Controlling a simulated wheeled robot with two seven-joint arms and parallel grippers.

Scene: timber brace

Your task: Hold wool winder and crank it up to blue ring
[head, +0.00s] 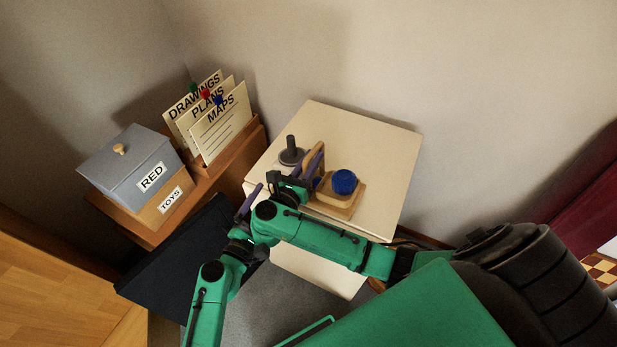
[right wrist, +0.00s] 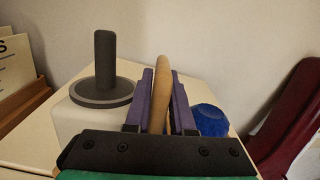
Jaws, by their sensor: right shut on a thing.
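The wool winder has a wooden base (head: 343,205) on the small cream table. A ball of blue wool (head: 344,181) sits on it and partly shows in the right wrist view (right wrist: 211,120). My right gripper (head: 312,166) is shut on the winder's upright wooden handle (right wrist: 161,90), between its purple fingers. Left of it is a grey disc (right wrist: 101,92) with an upright dark grip (right wrist: 105,56). My left gripper (head: 249,203) is near the table's left edge, apart from the disc; its jaws are mostly hidden. I cannot make out a separate blue ring.
The cream tabletop (head: 385,135) is bare at the back and right. Left of it stand a grey box labelled RED (head: 125,160), a wooden TOYS box (head: 168,208) and a wooden holder (head: 240,148) with DRAWINGS, PLANS and MAPS cards. Walls close in behind.

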